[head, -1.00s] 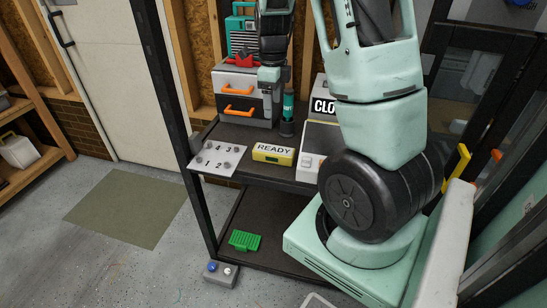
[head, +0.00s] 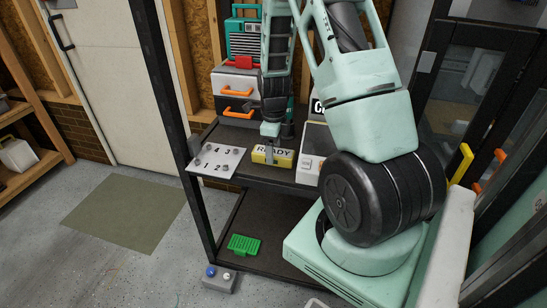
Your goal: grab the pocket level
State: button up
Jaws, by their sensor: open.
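I cannot make out a pocket level for certain. A yellow block marked READY (head: 286,160) lies on the upper shelf near its front edge. My gripper (head: 270,153) points down at this block, and its fingers cover part of the lettering. The fingers are open. I cannot tell whether they touch the block or stand just in front of or above it. My arm hides part of the shelf behind.
A numbered plate with knobs (head: 228,160) is left of the block, and a pale device (head: 311,166) is right. A green slotted item (head: 244,245) lies on the lower shelf.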

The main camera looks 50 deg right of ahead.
jog(key=shift+f, duration=0.95)
jog(key=shift+c, duration=0.3)
jog(key=c, duration=1.1)
